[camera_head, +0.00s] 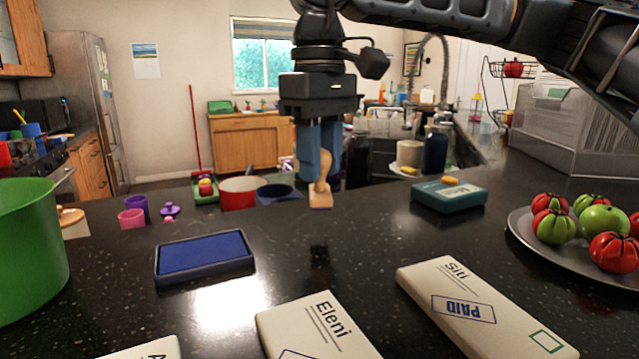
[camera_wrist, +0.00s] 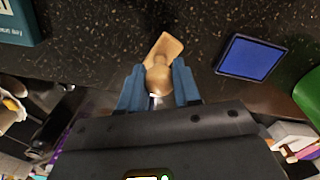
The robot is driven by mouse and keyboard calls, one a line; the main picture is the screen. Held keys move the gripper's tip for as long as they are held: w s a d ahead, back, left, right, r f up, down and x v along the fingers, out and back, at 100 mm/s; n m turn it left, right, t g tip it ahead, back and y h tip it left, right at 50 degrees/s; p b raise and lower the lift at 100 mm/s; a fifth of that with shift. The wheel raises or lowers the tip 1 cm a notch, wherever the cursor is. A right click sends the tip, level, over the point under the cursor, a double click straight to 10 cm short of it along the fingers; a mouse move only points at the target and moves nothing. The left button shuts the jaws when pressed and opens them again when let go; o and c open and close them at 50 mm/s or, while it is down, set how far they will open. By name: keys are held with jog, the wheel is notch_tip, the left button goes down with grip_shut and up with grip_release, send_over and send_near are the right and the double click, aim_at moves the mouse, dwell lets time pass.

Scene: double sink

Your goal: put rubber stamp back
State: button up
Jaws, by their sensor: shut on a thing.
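The rubber stamp (camera_head: 320,196) has a wooden handle and a flat block base. My gripper (camera_head: 319,170) is shut on its handle and points down, with the stamp upright between the blue fingers. In the wrist view the stamp (camera_wrist: 163,62) shows from above between the fingertips (camera_wrist: 158,88). The stamp is over the far part of the dark counter; I cannot tell whether its base touches. A blue ink pad (camera_head: 205,256) in a dark case lies open on the counter to the left; it also shows in the wrist view (camera_wrist: 249,57).
A teal box (camera_head: 449,197) stands right of the stamp. A plate (camera_head: 530,235) of tomatoes is at right, a green pot (camera_head: 30,250) at left. The middle counter is clear.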

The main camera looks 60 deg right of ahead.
aim_at(320, 191)
jog(key=shift+f, duration=2)
jog(key=shift+f, duration=0.1)
jog(key=shift+f, duration=0.15)
jog(key=o, duration=0.9)
jog(key=shift+c, duration=0.2)
notch_tip(320, 191, up, 13)
jog(key=shift+f, duration=0.2)
